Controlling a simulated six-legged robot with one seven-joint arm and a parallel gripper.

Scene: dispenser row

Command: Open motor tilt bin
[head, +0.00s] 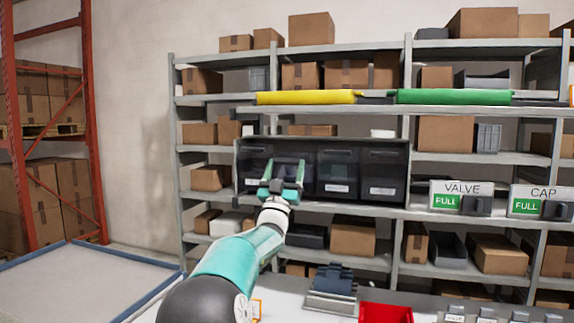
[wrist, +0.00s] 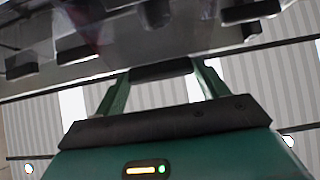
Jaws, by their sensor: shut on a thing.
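A row of dark, see-through-fronted tilt bins (head: 338,168) sits on the middle shelf in the head view. My gripper (head: 284,167) is in front of the second bin from the left (head: 293,156) and hides much of its front. In the wrist view my gripper (wrist: 161,75) has its two green fingers on either side of a dark handle-like piece (wrist: 160,70), and is shut on it. The bins' small white labels are too small to read, and I cannot tell which one is the motor bin. The second bin shows no clear tilt.
Metal shelving with cardboard boxes (head: 347,238) surrounds the bins. Signs reading VALVE (head: 461,195) and CAP (head: 541,200) stand to the right. A red tray (head: 385,313) and a grey-blue holder (head: 333,285) are on the counter below. A blue-edged surface (head: 80,285) is at left.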

